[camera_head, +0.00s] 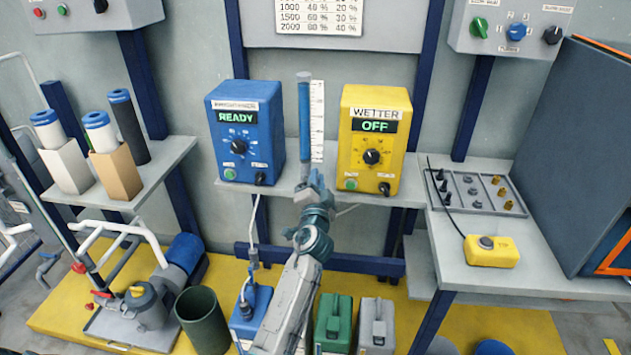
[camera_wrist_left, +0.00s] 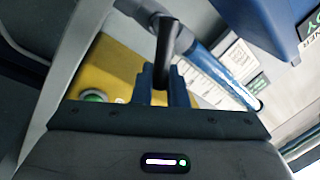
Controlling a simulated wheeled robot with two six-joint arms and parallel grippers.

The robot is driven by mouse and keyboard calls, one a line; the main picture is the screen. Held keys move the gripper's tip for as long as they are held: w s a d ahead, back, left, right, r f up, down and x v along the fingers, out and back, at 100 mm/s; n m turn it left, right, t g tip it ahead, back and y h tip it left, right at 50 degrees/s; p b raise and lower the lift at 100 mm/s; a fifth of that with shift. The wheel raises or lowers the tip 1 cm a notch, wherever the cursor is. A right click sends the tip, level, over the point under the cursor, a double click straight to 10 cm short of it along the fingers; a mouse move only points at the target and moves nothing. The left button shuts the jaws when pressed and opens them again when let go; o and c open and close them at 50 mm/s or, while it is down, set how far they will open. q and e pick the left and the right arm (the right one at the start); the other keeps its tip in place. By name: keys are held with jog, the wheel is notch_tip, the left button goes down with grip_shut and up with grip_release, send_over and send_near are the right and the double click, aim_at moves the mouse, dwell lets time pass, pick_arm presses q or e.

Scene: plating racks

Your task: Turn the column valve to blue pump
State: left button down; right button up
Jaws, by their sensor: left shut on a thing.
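A blue column (camera_head: 305,125) stands upright between a blue box reading READY (camera_head: 225,145) and a yellow box marked WETTER, reading OFF (camera_head: 388,160). My left gripper (camera_head: 312,190) is at the foot of the column and covers the valve there. In the left wrist view, the fingers (camera_wrist_left: 163,88) are shut on a black valve handle (camera_wrist_left: 165,45) beside the column (camera_wrist_left: 215,72). The handle's direction relative to the blue box is hard to tell. The yellow box (camera_wrist_left: 118,68) and blue box (camera_wrist_left: 255,22) also show there. My right gripper is not in view.
A white scale strip (camera_head: 317,115) stands right of the column. Blue (camera_head: 262,297), green (camera_head: 334,325) and grey (camera_head: 376,328) canisters stand below the shelf. A right bench (camera_head: 480,240) holds a yellow button box (camera_head: 491,251). Bottles stand on the left shelf (camera_head: 160,160).

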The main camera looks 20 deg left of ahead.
pick_arm(q)
jog(key=shift+f, duration=0.15)
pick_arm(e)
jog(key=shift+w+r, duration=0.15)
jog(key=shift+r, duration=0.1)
pick_arm(q)
jog(key=c, duration=1.5)
grip_release()
jog(key=shift+s, duration=0.1)
